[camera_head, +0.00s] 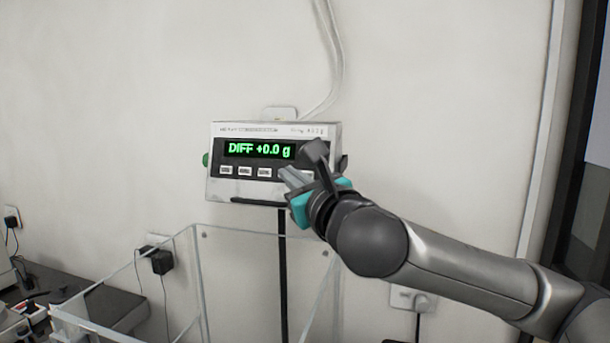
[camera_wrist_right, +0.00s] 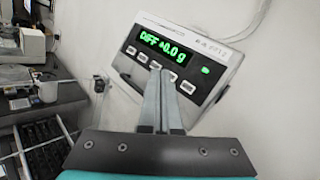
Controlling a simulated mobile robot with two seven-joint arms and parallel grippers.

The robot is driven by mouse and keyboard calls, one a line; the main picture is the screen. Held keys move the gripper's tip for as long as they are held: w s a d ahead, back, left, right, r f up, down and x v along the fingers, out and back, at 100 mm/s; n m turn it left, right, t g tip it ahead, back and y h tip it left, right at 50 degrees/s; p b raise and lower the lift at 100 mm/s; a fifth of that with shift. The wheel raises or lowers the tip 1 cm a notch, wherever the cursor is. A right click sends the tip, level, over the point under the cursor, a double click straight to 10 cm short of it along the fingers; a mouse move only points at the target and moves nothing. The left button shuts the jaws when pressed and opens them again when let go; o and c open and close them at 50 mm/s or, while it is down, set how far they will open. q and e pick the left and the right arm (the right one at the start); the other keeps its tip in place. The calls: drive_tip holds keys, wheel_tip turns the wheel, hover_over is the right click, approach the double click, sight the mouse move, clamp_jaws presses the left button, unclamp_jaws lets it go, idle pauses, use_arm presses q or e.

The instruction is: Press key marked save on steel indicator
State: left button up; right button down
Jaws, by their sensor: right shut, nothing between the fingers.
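The steel indicator (camera_head: 215,130) is mounted on a dark post in front of the wall. Its green display (camera_head: 259,150) reads "DIFF +0.0 g", with a row of pale keys (camera_head: 245,171) below it. My right gripper (camera_head: 284,176) is shut and empty, with its fingertips at the right part of the key row. In the right wrist view the indicator (camera_wrist_right: 215,53) appears tilted, and the shut fingers (camera_wrist_right: 160,75) overlap the lower keys. I cannot tell whether they touch a key. The key labels are too small to read, and the fingers partly hide the row. My left gripper is not in view.
A clear-walled enclosure (camera_head: 197,262) stands below the indicator. A black plug (camera_head: 160,260) and a wall socket (camera_head: 412,299) are on the wall. A dark bench (camera_head: 115,305) with equipment is at lower left. The wall around the indicator is otherwise mostly bare.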

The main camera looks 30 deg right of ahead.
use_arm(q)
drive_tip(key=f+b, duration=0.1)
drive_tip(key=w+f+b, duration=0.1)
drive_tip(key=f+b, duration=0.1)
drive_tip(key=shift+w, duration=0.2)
use_arm(e)
drive_tip(key=w+d+f, duration=0.2)
drive_tip(key=w+d, duration=0.3)
drive_tip(key=d, duration=0.1)
drive_tip(key=shift+w+d+f, duration=0.2)
drive_tip(key=shift+w+f, duration=0.05)
drive_tip(key=shift+w, duration=0.1)
idle(0.5)
idle(1.0)
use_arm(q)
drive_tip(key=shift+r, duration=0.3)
use_arm(e)
drive_tip(key=shift+w+d+f, duration=0.1)
drive_tip(key=shift+w+d, duration=0.15)
drive_tip(key=shift+d, duration=0.1)
